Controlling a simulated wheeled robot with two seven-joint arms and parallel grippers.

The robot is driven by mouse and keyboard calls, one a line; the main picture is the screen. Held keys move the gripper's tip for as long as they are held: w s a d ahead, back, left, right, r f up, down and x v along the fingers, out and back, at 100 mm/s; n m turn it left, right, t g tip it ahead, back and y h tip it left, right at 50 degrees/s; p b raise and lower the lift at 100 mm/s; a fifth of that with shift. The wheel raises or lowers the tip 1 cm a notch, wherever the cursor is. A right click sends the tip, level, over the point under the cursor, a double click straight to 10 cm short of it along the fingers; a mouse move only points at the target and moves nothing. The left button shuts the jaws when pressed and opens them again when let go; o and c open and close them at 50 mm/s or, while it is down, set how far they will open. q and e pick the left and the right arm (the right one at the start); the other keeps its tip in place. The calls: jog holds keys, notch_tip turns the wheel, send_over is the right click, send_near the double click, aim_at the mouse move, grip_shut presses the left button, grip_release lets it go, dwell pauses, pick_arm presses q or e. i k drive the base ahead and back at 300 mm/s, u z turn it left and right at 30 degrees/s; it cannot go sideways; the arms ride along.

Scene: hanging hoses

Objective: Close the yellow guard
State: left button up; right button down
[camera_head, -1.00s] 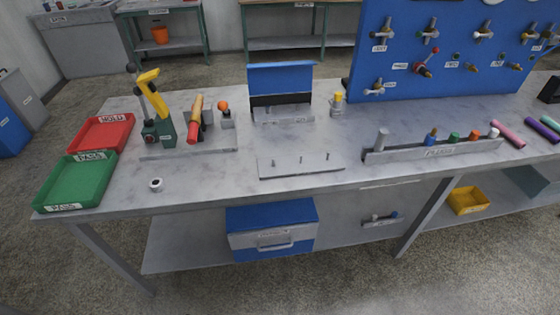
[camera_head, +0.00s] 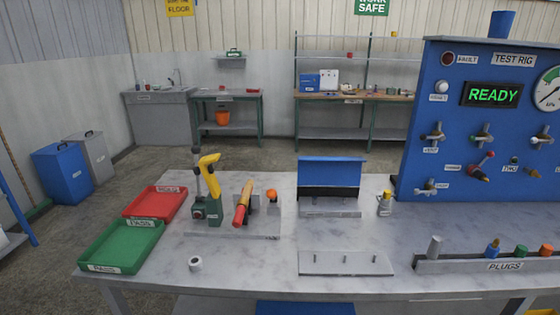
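A yellow angled part (camera_head: 209,164), which looks like the guard, stands raised on a small green device (camera_head: 207,209) at the left of the bench. It is upright with its top bent to the right. A grey post with a dark knob (camera_head: 197,150) rises close beside it on the left. The green device is on a grey base plate (camera_head: 262,234). Neither of my grippers shows in this view.
A red and yellow cylinder (camera_head: 243,206) lies tilted right of the green device. Red (camera_head: 156,203) and green (camera_head: 120,247) trays are to the left. A blue flap fixture (camera_head: 330,174) stands right of centre, and a tall blue test rig (camera_head: 470,130) reads READY.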

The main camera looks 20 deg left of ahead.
aim_at(208, 170)
jog(key=z, duration=2.1)
jog(key=k, duration=1.7)
jog(key=u, duration=2.3)
jog(key=i, duration=0.5)
jog(key=z, duration=0.05)
